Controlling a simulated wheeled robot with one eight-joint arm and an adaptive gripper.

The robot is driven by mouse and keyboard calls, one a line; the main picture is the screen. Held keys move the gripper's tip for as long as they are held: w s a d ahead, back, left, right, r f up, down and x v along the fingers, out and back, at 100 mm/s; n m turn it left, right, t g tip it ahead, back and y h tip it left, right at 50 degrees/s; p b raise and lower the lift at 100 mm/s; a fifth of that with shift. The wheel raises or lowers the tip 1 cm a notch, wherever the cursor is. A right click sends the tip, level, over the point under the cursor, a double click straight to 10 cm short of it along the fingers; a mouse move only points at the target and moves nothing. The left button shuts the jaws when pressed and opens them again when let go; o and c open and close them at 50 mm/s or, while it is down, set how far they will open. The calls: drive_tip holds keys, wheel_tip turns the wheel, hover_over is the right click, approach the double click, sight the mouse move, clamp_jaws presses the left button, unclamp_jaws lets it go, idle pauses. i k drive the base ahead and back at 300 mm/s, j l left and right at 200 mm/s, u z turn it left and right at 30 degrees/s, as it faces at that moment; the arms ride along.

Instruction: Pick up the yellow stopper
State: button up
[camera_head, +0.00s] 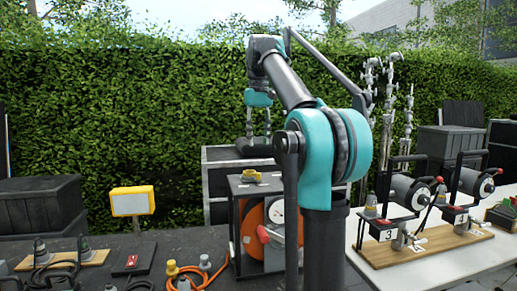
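A small yellow piece (251,175), which looks like the yellow stopper, sits on the flat top of a dark equipment box (234,185). My gripper (258,142) points down in the air above the yellow piece and appears apart from it. Its two fingers are spread with a gap between them, and I see nothing held. Another small yellow-topped piece (172,268) stands on the dark table at the lower left.
A yellow-framed lamp (132,201) stands at the left. A hedge (110,110) closes the back.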

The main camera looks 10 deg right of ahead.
sight(172, 270)
drive_tip(key=k+j, duration=0.3)
drive_tip(key=k, duration=0.15)
drive_tip(key=k+j, duration=0.3)
drive_tip(key=k, duration=0.2)
